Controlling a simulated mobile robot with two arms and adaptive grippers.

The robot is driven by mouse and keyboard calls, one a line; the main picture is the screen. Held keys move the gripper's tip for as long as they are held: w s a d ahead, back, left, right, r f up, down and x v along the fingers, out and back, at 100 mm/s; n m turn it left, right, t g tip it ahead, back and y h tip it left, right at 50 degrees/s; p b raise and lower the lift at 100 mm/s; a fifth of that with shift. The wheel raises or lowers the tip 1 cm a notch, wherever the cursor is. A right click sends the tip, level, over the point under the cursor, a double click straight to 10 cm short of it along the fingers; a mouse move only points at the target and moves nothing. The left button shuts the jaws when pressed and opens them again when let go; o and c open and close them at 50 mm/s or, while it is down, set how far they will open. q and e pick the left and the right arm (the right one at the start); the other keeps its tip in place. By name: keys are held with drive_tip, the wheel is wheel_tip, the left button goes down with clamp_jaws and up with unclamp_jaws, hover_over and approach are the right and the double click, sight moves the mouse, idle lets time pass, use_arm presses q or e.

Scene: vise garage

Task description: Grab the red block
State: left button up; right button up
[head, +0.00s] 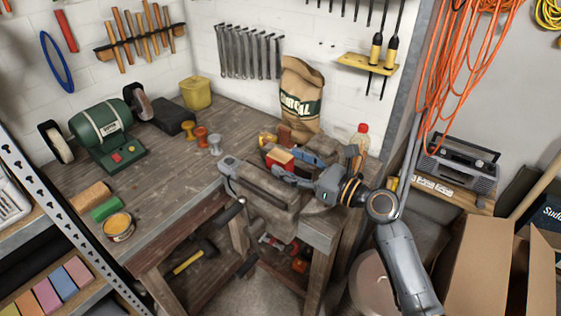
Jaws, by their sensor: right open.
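A small red block (279,156) is at the back right of the wooden workbench (190,170), just behind the grey bench vise (262,188). A pale piece lies against its right side. My right gripper (284,174) reaches in from the right over the vise, with its fingers pointing left. It is open, and its tips are close in front of the red block, on the near side. I cannot tell whether they touch it. The gripper and vise partly hide the block's lower part. My left gripper is not in view.
A brown paper sack (301,97) stands behind the block. A bottle with a red cap (360,137) is to the right. A green bench grinder (105,135) and several spools stand on the left. The bench middle is mostly clear. An open cardboard box (490,265) is at the lower right.

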sight(290, 162)
drive_tip(key=x, duration=0.3)
drive_tip(key=shift+r, duration=0.1)
drive_tip(key=shift+w+a, duration=0.15)
drive_tip(key=shift+a, duration=0.1)
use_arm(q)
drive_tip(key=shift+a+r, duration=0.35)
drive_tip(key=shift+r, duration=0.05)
use_arm(e)
drive_tip(key=shift+d, duration=0.1)
drive_tip(key=shift+c, duration=0.5)
drive_tip(key=c, duration=1.2)
drive_tip(key=shift+o, duration=0.2)
